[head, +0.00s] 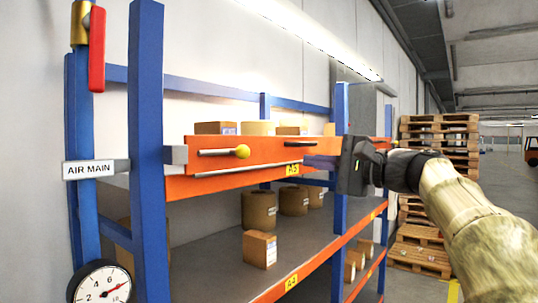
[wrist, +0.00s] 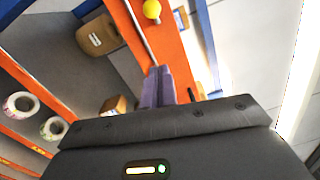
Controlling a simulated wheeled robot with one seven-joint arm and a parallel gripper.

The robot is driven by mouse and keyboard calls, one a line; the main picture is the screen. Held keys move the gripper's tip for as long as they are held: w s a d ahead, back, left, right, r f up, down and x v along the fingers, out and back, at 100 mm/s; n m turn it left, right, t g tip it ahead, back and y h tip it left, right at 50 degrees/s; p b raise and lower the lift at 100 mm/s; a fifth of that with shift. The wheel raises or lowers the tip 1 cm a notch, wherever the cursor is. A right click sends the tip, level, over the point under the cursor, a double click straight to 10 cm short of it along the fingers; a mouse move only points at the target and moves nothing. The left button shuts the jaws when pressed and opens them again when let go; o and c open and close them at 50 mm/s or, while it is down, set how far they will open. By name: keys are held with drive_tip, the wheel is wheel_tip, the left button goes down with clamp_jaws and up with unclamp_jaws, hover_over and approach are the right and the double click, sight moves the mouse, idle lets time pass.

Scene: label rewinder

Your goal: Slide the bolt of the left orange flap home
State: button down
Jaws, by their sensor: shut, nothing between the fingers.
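The left orange flap (head: 270,153) stands across the front of the blue rack in the head view. Its bolt (head: 215,152) is a grey rod with a yellow knob (head: 242,151), lying level on the flap's face. The rod's left end is a little apart from the grey block (head: 175,155) on the blue post. My gripper (head: 308,161) is at the flap's right part, to the right of the knob. Its purple-grey fingers are shut and empty. In the wrist view the fingertips (wrist: 157,72) point along the flap (wrist: 165,40) with the knob (wrist: 152,9) beyond them.
A long grey bar (head: 248,168) runs along the flap below the bolt, and a black handle (head: 300,143) sits near its upper right. Cartons and rolls stand on the shelf (head: 220,262). A pressure gauge (head: 101,284) and red lever (head: 97,48) are at left; pallets (head: 438,150) stand right.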

sight(248, 156)
drive_tip(key=w+a+r+p, duration=0.1)
drive_tip(key=w+a+p, duration=0.2)
drive_tip(key=a+p, duration=0.3)
drive_tip(key=a, duration=0.4)
drive_tip(key=shift+w+a, duration=0.4)
drive_tip(key=shift+s, duration=0.1)
drive_tip(key=s+a+b, duration=0.1)
drive_tip(key=s+b, duration=0.1)
drive_tip(key=s+a+b, duration=0.1)
drive_tip(key=s+a, duration=0.1)
drive_tip(key=shift+a+b, duration=0.1)
drive_tip(key=shift+b, duration=0.25)
drive_tip(key=shift+w, duration=0.1)
idle(0.3)
